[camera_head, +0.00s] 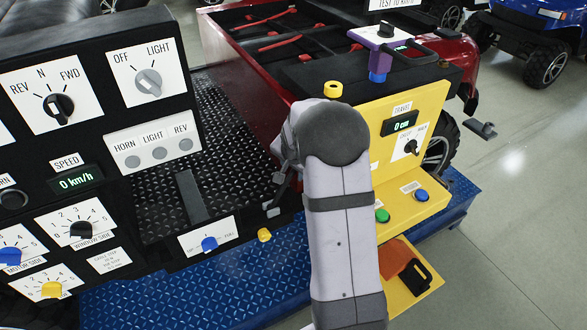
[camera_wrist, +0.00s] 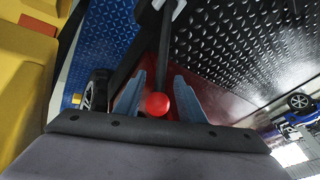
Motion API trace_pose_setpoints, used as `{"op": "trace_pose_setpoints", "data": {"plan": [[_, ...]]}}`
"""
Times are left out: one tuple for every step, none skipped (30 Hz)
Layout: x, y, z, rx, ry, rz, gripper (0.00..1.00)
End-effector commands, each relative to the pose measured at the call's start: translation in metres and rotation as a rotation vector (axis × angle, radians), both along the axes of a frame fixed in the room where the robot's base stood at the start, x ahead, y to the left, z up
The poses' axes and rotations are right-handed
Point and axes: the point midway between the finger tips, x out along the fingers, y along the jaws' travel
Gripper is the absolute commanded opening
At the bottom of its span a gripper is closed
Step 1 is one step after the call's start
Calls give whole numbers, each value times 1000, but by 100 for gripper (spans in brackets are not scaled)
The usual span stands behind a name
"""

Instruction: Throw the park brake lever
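A lever with a black rod and a red ball knob (camera_wrist: 157,104) shows in the wrist view. The rod runs from the knob up to a bracket at the top of the picture. My gripper (camera_wrist: 160,74) is open, with one grey finger on each side of the knob and a gap at both sides. I cannot tell how deep the knob sits between the fingers. No label shows on this lever. In the head view my arm covers most of this area, and the red knob is hidden.
A black control panel (camera_head: 92,160) with dials stands at the left. A yellow panel (camera_head: 440,105) with buttons is at the right of my arm. A red vehicle (camera_head: 222,50) is behind, above a blue tread-plate deck (camera_head: 150,300). Open floor lies at the right.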

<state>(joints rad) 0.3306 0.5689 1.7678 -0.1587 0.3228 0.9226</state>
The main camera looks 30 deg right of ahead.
Motion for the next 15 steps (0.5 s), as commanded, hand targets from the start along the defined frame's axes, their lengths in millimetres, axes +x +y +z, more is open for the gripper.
{"op": "trace_pose_setpoints", "data": {"plan": [[1,-1,-2,0,1,0,36],[2,-1,-4,0,0,0,36],[3,-1,-6,0,0,0,36],[3,-2,-7,0,0,0,36],[3,-2,-8,0,0,0,36],[4,-2,-8,0,0,0,36],[4,-2,-9,0,0,0,36],[4,-2,-9,0,-1,0,36],[4,-2,-9,0,-1,0,36],[4,-2,-9,0,-1,0,36],[4,-2,-9,0,-1,0,36],[4,-2,-9,0,-1,0,36],[4,-2,-9,0,-1,0,36],[4,-2,-9,0,-1,0,36],[4,-2,-9,0,-1,0,31]]}}
